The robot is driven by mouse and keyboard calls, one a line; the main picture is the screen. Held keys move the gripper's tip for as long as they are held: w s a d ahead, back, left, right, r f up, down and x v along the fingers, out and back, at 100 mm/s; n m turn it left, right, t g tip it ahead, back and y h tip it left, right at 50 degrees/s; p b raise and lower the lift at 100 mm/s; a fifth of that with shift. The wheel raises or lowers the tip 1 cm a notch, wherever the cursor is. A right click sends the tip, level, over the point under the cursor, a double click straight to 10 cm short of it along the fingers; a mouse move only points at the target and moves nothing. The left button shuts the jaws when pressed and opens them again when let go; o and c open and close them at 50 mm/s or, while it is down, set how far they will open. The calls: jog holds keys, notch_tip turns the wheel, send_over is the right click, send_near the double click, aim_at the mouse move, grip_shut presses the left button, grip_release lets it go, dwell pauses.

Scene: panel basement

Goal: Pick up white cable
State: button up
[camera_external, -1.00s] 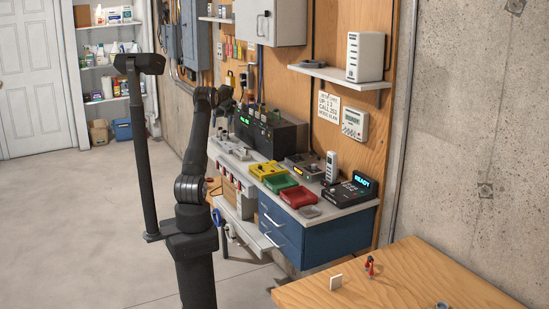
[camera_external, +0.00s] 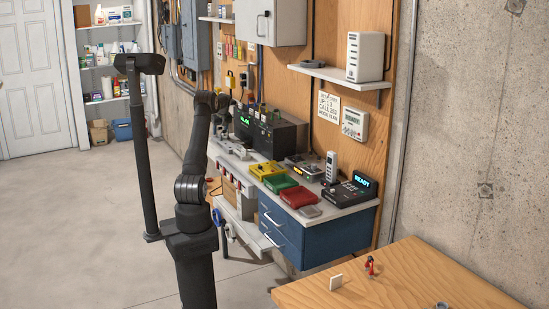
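I cannot make out a white cable in this view; it may be hidden behind my arm or too small to see. My gripper (camera_external: 219,128) is at the far end of my raised arm, low over the left end of the workbench (camera_external: 338,208), left of the black panel unit. Its fingers are small and dark against the bench, so I cannot tell whether they are open or shut, or whether they touch anything.
A black panel unit (camera_external: 272,133) with a green display stands right of my gripper. Yellow (camera_external: 266,170), green (camera_external: 279,184) and red (camera_external: 299,196) bins line the bench. A black device (camera_external: 349,192) reads READY. A wooden table (camera_external: 400,284) is in front. The floor at left is clear.

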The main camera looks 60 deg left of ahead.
jog(key=shift+c, duration=1.3)
